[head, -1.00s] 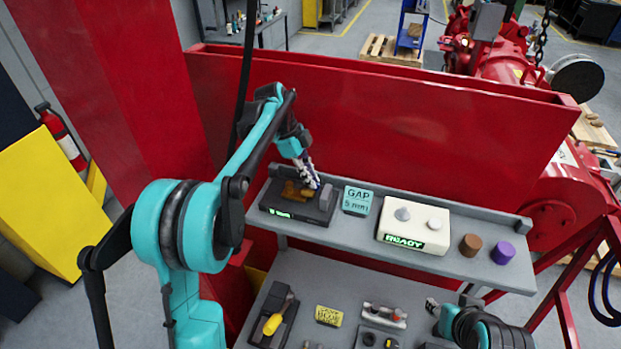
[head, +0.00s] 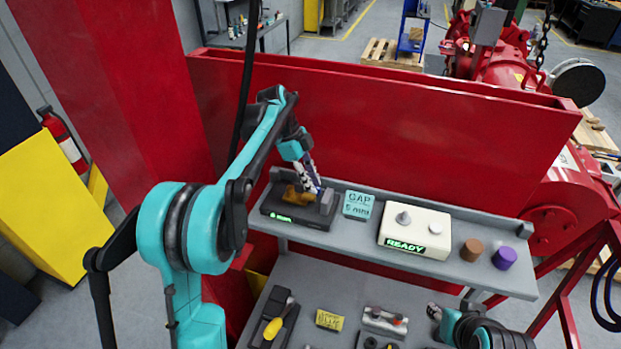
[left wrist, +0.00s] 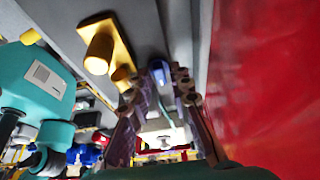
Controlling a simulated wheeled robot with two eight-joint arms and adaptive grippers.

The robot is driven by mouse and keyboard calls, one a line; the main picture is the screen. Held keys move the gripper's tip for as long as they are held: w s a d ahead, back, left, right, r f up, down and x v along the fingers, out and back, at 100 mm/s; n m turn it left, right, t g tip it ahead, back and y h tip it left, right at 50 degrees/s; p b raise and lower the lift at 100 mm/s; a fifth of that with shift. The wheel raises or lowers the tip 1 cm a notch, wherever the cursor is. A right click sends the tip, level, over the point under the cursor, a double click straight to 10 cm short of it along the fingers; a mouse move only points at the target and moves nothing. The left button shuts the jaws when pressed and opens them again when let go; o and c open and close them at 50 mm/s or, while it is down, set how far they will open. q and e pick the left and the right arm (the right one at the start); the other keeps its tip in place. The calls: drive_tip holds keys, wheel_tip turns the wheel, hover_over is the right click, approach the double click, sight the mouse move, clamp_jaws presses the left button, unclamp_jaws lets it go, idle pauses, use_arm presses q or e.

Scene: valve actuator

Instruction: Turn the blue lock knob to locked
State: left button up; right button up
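My left gripper (head: 316,186) is low over a dark device (head: 290,218) at the left end of the upper shelf. The device has brass-coloured parts (head: 298,196), a grey block (head: 328,201) and a small green display. In the left wrist view my gripper's two fingers (left wrist: 166,82) are apart, with a rounded grey-blue piece (left wrist: 158,72) seen between them; contact cannot be told. The brass parts (left wrist: 105,46) lie to their left. No clearly blue lock knob shows in the head view; the gripper may hide it. My right gripper (head: 434,311) is low at right, its opening unclear.
A red wall (head: 380,125) rises behind. A yellow-handled tool (head: 273,328) lies on the lower shelf.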

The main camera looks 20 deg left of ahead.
use_arm(q)
drive_tip(key=v, duration=1.2)
